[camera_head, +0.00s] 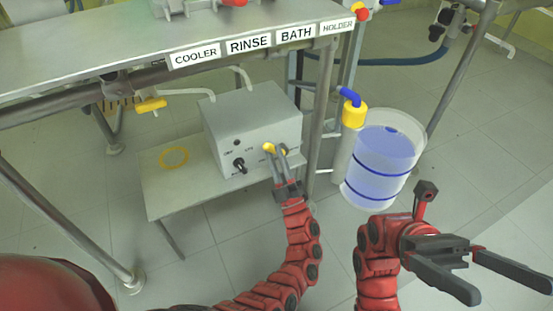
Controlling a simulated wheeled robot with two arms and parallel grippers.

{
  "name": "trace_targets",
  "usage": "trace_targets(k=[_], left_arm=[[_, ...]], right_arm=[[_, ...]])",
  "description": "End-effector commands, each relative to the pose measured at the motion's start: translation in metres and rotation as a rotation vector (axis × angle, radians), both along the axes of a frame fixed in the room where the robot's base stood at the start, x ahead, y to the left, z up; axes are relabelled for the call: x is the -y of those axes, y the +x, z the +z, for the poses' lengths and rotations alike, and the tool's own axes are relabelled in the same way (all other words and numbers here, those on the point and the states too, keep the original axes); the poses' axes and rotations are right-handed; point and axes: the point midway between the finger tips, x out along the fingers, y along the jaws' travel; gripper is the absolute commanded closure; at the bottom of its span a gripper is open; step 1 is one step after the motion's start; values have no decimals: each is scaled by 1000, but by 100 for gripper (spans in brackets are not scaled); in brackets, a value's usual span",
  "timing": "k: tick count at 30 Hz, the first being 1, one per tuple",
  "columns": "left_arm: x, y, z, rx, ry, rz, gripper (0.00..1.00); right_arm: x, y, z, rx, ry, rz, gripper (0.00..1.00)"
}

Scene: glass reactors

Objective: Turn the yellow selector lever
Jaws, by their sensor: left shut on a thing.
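The yellow selector lever (269,147) sits on the front face of a grey control box (250,112). My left gripper (275,153) is at the right part of that face, with its fingers closed around the lever. The fingers hide part of the lever and the lettering beside it, so its exact angle is hard to tell. My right gripper (511,281) is at the lower right, with its two fingers spread wide and nothing between them. It is well away from the box.
The box stands on a low grey table (170,190) with a yellow ring (174,157). A black knob (239,164) is left of the lever. A clear vessel of blue liquid (381,160) stands at right. A labelled shelf (130,35) overhangs behind, with a metal post (321,110) beside the box.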

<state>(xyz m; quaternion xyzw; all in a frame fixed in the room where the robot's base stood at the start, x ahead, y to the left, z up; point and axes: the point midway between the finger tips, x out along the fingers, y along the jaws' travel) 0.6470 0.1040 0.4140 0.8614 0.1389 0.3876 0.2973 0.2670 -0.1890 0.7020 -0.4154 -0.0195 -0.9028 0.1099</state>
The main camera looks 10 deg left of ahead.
Motion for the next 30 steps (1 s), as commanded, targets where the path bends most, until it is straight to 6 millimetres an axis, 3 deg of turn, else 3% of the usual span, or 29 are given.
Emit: trace_targets(k=[7, 20, 21, 24, 25, 30], left_arm=[[0, -1, -3, 13, -21, 0, 100], [-1, -1, -2, 15, -26, 0, 100], [-1, -1, -3, 15, -26, 0, 65], [-1, -1, -2, 16, -25, 0, 47], [-1, -1, -2, 17, -25, 0, 42], [-1, 0, -2, 17, -25, 0, 42]], right_arm=[[12, -17, 3, 98, 56, 44, 0], [13, -19, 4, 108, 62, 50, 0], [13, -19, 4, 108, 62, 50, 0], [13, -19, 4, 108, 62, 50, 0], [13, -19, 4, 108, 62, 50, 0], [13, -19, 4, 107, 61, 49, 0]])
